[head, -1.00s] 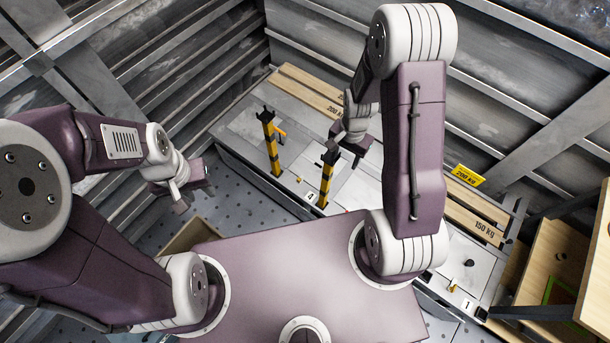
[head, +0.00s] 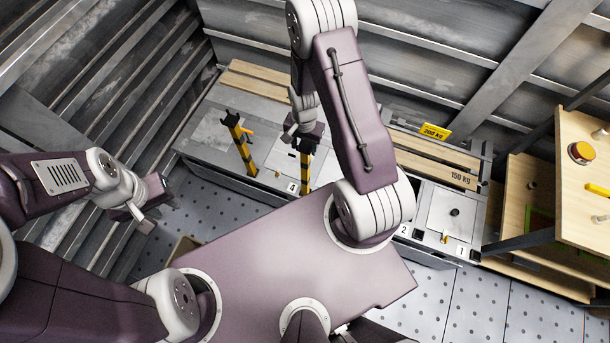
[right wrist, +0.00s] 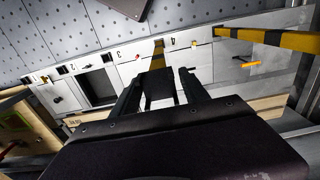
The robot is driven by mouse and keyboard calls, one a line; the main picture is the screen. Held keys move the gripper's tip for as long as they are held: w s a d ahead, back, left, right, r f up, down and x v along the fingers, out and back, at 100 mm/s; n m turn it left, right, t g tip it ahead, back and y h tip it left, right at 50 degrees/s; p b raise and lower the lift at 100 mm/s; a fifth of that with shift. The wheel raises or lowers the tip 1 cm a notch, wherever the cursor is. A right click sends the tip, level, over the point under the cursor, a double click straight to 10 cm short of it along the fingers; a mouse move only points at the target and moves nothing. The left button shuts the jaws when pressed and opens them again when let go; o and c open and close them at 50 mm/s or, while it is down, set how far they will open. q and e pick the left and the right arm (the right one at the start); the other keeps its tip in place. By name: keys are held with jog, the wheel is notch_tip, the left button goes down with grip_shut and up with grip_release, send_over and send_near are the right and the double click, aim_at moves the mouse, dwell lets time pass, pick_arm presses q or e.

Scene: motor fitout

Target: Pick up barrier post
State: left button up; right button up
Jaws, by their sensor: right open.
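Two yellow-and-black barrier posts stand on the grey-white bench. The other post (head: 305,170) stands nearer the 4 label. My right gripper (head: 303,135) is over this post's top and hides it. In the right wrist view the open right fingers (right wrist: 160,88) point down at it, and its yellow shaft (right wrist: 158,55) shows between them. I cannot tell whether they touch it. My left gripper (head: 155,213) hangs left of the bench.
The bench (head: 205,130) has numbered white panels and wooden beams (head: 420,160) marked with weights along its back. A wooden shelf unit (head: 570,180) is at the right. Ribbed metal walls close in behind.

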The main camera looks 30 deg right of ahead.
jog(key=f, duration=0.4)
jog(key=shift+d+f+p, duration=0.3)
jog(key=shift+d+f, duration=0.05)
jog(key=shift+f, duration=0.05)
jog(key=shift+a+r, duration=0.1)
grip_shut()
jog(key=shift+r, duration=0.1)
